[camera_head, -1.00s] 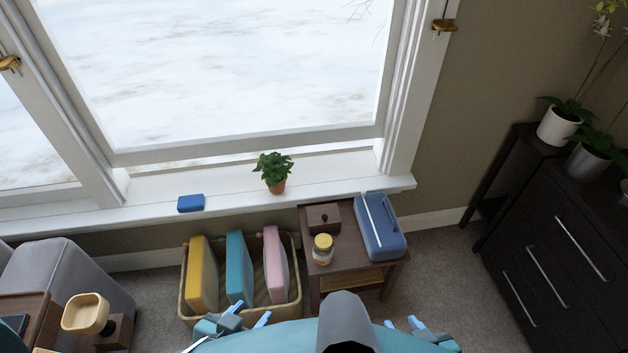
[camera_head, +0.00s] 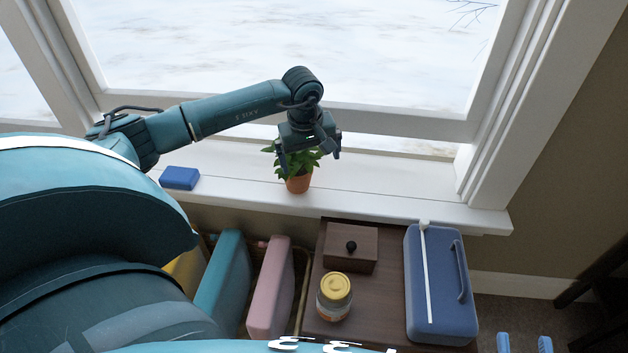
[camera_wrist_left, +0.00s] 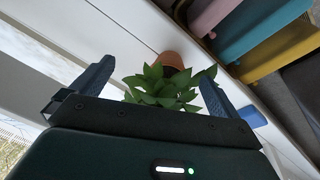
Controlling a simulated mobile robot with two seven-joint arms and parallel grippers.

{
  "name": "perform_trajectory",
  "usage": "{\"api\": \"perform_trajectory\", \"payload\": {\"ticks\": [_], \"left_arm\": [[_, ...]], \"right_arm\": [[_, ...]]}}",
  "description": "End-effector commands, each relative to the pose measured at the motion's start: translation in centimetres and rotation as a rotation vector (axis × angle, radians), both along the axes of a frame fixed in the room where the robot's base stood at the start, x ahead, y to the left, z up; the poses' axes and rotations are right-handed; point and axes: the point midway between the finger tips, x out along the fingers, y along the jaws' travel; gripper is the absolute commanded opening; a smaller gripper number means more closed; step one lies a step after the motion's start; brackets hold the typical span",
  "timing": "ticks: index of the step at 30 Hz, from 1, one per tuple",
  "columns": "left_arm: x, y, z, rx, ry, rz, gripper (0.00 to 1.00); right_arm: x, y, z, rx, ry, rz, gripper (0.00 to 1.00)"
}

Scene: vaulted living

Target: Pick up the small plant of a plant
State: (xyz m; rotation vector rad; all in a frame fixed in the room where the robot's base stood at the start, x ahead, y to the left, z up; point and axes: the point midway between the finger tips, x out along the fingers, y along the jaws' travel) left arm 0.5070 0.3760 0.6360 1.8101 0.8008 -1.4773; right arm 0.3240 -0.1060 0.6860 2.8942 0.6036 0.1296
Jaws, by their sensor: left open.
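The small plant (camera_head: 299,184), green leaves in a terracotta pot, stands upright on the white windowsill. My left gripper (camera_head: 310,160) is open, directly above and around the leaves, with one finger on each side. In the left wrist view, the leaves (camera_wrist_left: 163,88) lie between the two spread fingers of the left gripper (camera_wrist_left: 156,72), and the pot shows just beyond the fingertips. Whether the fingers touch the leaves I cannot tell. My right gripper (camera_head: 524,343) shows only as two separated blue fingertips at the bottom right edge, with nothing between them.
A blue block (camera_head: 180,178) lies on the sill left of the plant. Below stands a side table with a brown box (camera_head: 350,250), a yellow-lidded jar (camera_head: 334,300) and a blue case (camera_head: 440,285). Coloured binders (camera_head: 268,290) stand left of it. The sill right of the plant is clear.

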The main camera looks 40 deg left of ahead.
Motion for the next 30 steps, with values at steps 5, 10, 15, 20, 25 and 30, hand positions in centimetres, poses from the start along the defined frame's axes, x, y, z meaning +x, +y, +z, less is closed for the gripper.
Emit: {"api": "perform_trajectory", "payload": {"ticks": [5, 10, 15, 20, 25, 30], "left_arm": [[0.2, 4.5, 0.4, 0.161, 0.015, -0.023, 1.0], [0.6, 5.2, -2.4, 0.171, 0.018, -0.026, 1.0], [1.2, 5.8, -5.3, 0.168, 0.015, -0.025, 1.0], [1.4, 6.1, -6.5, 0.167, 0.014, -0.026, 1.0], [1.6, 6.3, -8.3, 0.166, 0.016, -0.026, 1.0], [1.9, 6.8, -10.8, 0.165, 0.015, -0.025, 1.0]], "right_arm": [[-0.3, 0.3, -0.6, 0.004, -0.037, 0.013, 0.36], [-0.5, 0.7, -0.6, 0.012, -0.092, 0.034, 0.36], [-0.3, 0.8, -0.5, 0.042, -0.092, 0.038, 0.36], [-0.2, 0.9, -0.4, 0.057, -0.093, 0.042, 0.36], [-0.1, 0.9, -0.8, 0.074, -0.094, 0.045, 0.36], [0.0, 1.1, -1.0, 0.109, -0.09, 0.053, 0.36]]}}
